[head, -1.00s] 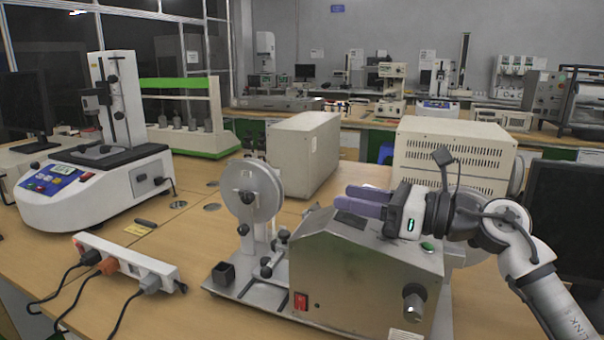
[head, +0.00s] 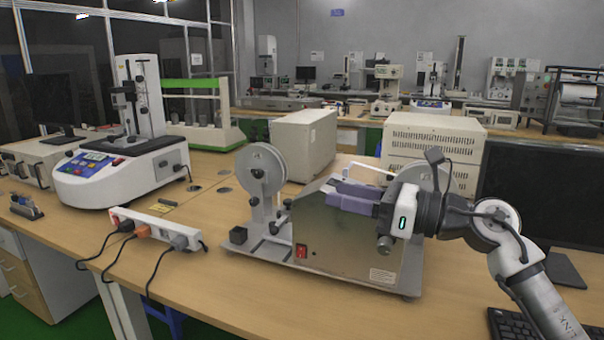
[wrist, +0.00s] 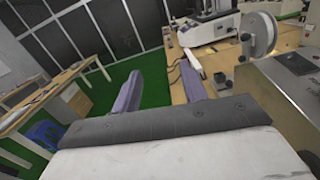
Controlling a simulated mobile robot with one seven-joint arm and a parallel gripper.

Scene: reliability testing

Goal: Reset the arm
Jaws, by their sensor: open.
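My arm reaches in from the lower right of the head view, bent at the elbow. My gripper (head: 333,194) points left, in front of the upper part of a steel box machine (head: 330,245) with a red switch. In the wrist view the two purple fingers of my gripper (wrist: 160,88) stand well apart with nothing between them. Green floor and the table's edge show beyond them. Part of the steel machine's top is hidden behind my gripper.
The steel machine carries a grey disc wheel (head: 262,168) on a post. A power strip (head: 157,229) with cables lies left of it. A white tester (head: 122,175) stands further left, a black monitor (head: 540,195) and keyboard (head: 520,325) at right. The front tabletop is mostly bare.

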